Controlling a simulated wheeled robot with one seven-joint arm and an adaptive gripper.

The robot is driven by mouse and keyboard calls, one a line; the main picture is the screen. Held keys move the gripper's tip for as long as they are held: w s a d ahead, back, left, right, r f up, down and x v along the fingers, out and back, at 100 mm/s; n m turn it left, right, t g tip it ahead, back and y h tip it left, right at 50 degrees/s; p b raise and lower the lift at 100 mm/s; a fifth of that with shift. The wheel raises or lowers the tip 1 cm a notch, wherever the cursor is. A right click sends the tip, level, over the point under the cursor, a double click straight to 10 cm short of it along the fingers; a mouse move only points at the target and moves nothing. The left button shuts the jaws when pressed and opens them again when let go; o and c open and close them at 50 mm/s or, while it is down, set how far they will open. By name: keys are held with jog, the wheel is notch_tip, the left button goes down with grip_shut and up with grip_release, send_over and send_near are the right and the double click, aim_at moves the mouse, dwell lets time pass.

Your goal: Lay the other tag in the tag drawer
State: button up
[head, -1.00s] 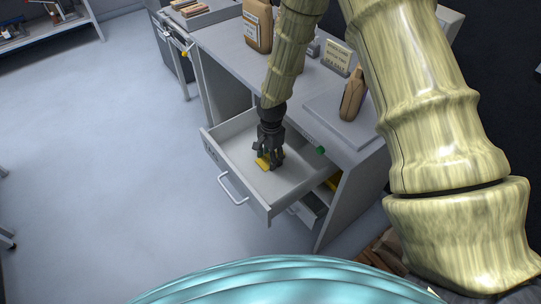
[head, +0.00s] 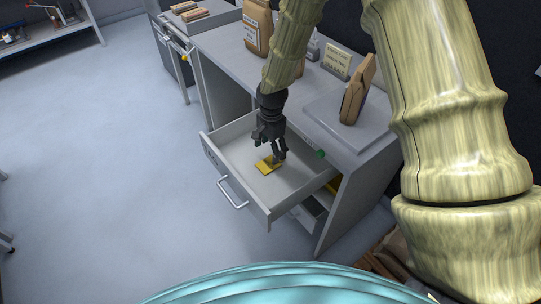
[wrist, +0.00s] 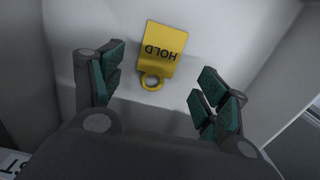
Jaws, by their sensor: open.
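A yellow tag (wrist: 163,48) marked HOLD, with a ring at one end, lies flat on the drawer floor in the wrist view. In the head view the yellow tag (head: 266,166) lies inside the open tag drawer (head: 230,186), near its middle. My gripper (head: 272,150) hangs over the drawer just above the tag. In the wrist view its fingers (wrist: 155,100) are spread wide with nothing between them, and the tag lies apart from them.
The desk top (head: 225,50) behind holds a large brown bag (head: 257,28), a small sign (head: 337,62) and a brown packet (head: 357,92) on a flat grey plate (head: 322,118). Something yellow (head: 334,184) shows below the desk top, right of the drawer.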

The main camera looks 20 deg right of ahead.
notch_tip(320, 180, up, 6)
dwell(0.4)
jog(key=shift+d, duration=0.1)
dwell(1.1)
